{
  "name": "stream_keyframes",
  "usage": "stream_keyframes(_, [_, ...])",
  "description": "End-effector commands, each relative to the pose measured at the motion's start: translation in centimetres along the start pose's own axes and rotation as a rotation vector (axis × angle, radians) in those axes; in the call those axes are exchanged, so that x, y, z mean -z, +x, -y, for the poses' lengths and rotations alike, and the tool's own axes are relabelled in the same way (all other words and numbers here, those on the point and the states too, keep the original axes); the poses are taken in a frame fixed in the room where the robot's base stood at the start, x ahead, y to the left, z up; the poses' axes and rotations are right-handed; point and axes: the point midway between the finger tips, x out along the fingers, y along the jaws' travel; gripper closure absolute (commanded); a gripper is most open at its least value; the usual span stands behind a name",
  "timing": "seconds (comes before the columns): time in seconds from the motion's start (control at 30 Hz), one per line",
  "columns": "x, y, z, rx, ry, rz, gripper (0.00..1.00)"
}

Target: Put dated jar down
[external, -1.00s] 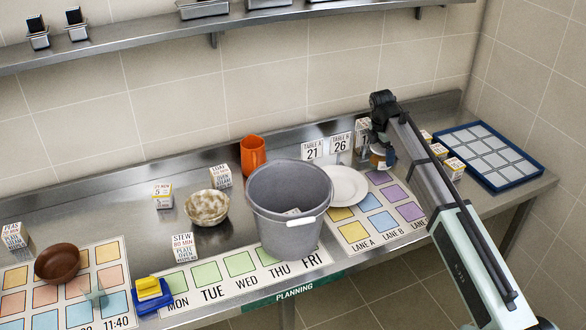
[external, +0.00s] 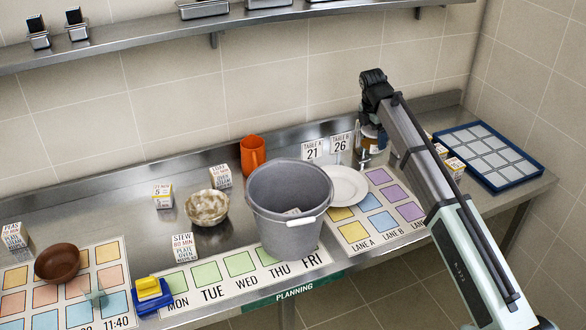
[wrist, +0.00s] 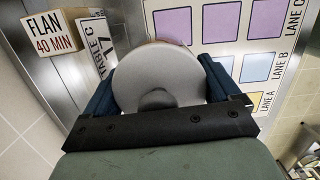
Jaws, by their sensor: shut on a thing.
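The jar has a pale round lid with a grey knob, seen from above in the wrist view (wrist: 158,72). My gripper (wrist: 160,82) is shut on it, one dark blue finger on each side. In the external view the jar (external: 371,131) shows as a small white and brown piece, mostly hidden behind my arm, near the back of the counter. Its underside is hidden, so I cannot tell its height above the counter. The lane mat (external: 385,236) with yellow, blue and purple squares lies in front of it.
The Table C 17 card (wrist: 101,45) stands close beside the jar, with the flan box (wrist: 52,34) beyond it. A white plate (external: 347,186) and a grey bucket (external: 288,200) stand left. A blue-rimmed tray (external: 490,155) lies right. Several lane squares are bare.

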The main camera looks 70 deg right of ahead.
Motion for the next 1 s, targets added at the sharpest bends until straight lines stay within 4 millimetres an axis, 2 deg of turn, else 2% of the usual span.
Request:
stream_keyframes(0.03, [1.7,-0.2,-0.4,-0.004,-0.021,0.000,0.86])
stream_keyframes(0.1, [3.8,-0.4,-0.8,-0.008,-0.047,0.000,0.86])
stream_keyframes(0.4, [12.1,-1.3,-1.8,-0.023,-0.147,0.000,0.86])
stream_keyframes(0.83, [22.0,-2.5,-2.2,-0.043,-0.277,0.000,0.86])
stream_keyframes(1.0, [25.9,-4.2,-4.1,-0.062,-0.392,0.000,0.86])
